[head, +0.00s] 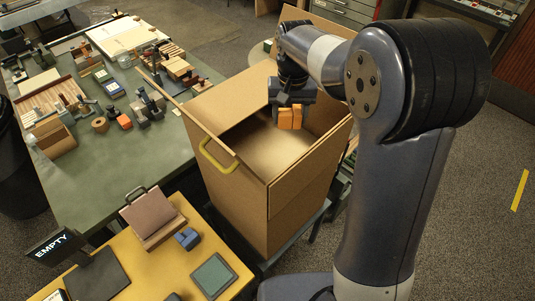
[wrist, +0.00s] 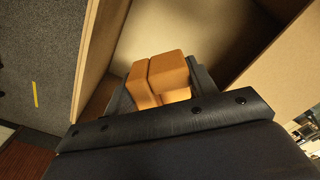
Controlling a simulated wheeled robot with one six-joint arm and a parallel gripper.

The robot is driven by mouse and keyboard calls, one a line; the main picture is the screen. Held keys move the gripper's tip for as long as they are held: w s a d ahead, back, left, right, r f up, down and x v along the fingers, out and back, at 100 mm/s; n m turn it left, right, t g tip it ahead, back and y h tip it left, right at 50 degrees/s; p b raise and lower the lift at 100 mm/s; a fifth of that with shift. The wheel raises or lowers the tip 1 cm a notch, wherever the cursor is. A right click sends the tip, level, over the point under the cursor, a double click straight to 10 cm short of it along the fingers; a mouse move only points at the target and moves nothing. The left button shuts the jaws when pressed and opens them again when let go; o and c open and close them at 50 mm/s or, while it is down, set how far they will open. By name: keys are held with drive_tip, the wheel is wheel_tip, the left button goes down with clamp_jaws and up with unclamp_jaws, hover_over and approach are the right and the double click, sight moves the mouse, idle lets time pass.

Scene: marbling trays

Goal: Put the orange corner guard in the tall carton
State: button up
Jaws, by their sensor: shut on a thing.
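My gripper (head: 290,112) is shut on the orange corner guard (head: 284,118). In the head view it is over the open mouth of the tall carton (head: 238,199), near the far wall. In the wrist view the corner guard (wrist: 168,73) sits between the fingers of my gripper (wrist: 160,85), with the carton's inner walls (wrist: 200,30) around and beyond it. I cannot tell exactly how far the guard is below the rim.
A green table (head: 75,175) at left holds several tools, wood blocks and another orange piece (head: 124,121). A yellow table (head: 180,262) in front bears a dark pad, an "EMPTY" sign (head: 57,243) and a small blue block (head: 187,238). Carpet lies clear at right.

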wheel_tip(320, 180, down, 20)
drive_tip(key=shift+b, duration=1.25)
drive_tip(key=shift+f, duration=0.2)
drive_tip(key=o, duration=1.1)
drive_tip(key=shift+r, duration=0.1)
drive_tip(key=shift+c, duration=0.2)
drive_tip(key=shift+r, duration=0.1)
wheel_tip(320, 180, up, 12)
drive_tip(key=b, duration=0.2)
